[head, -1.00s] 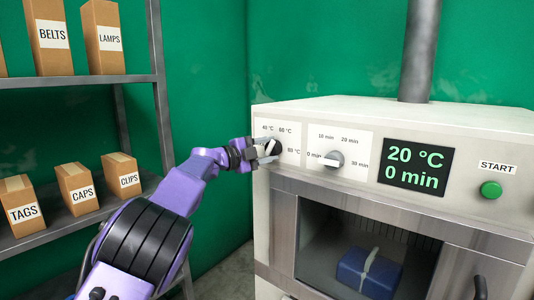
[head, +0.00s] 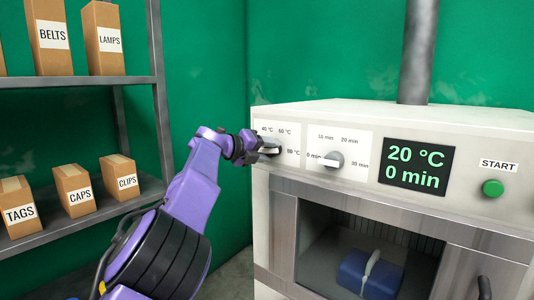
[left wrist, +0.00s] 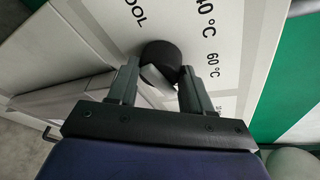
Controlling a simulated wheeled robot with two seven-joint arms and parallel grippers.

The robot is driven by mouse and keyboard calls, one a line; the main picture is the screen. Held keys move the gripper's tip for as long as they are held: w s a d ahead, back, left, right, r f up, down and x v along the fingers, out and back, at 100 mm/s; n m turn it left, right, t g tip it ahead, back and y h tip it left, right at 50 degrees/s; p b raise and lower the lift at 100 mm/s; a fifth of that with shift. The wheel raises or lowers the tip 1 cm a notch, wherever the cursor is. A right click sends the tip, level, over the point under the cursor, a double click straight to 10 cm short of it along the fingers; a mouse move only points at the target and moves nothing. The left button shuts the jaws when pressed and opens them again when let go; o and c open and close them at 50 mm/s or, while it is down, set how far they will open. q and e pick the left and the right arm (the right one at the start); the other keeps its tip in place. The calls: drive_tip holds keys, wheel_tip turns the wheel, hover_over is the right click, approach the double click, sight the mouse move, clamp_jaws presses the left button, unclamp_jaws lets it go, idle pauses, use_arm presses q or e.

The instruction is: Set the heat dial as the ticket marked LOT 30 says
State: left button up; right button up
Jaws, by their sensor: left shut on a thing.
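The heat dial (left wrist: 160,58) is a dark round knob with a pale grip bar, on the left of the machine's front panel. In the head view my left gripper (head: 270,147) covers most of it. In the left wrist view the gripper's fingers (left wrist: 158,88) lie on either side of the pale bar and are shut on it. Marks for 40 °C and 60 °C show beside the knob, with part of a word ending in "OOL". The dial's pointing direction is unclear. The display (head: 414,166) reads 20 °C and 0 min. No LOT 30 ticket is in view. My right gripper is not in view.
Right of the heat dial is the time dial (head: 334,159), then the green START button (head: 492,188). Below, a blue bundle (head: 368,272) with a pale tie lies in the open chamber. A shelf (head: 80,81) with labelled boxes stands at left.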

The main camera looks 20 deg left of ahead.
use_arm(q)
drive_tip(key=shift+f+m+y, duration=0.2)
drive_tip(key=shift+m+y, duration=0.3)
drive_tip(key=shift+m, duration=0.3)
drive_tip(key=o, duration=1)
drive_tip(key=shift+o, duration=0.2)
drive_tip(key=shift+d, duration=0.1)
drive_tip(key=shift+s+r+b, duration=0.1)
drive_tip(key=shift+b, duration=0.2)
drive_tip(key=shift+s+a, duration=0.2)
drive_tip(key=b+v, duration=0.3)
drive_tip(key=v, duration=0.7)
drive_tip(key=shift+b, duration=0.35)
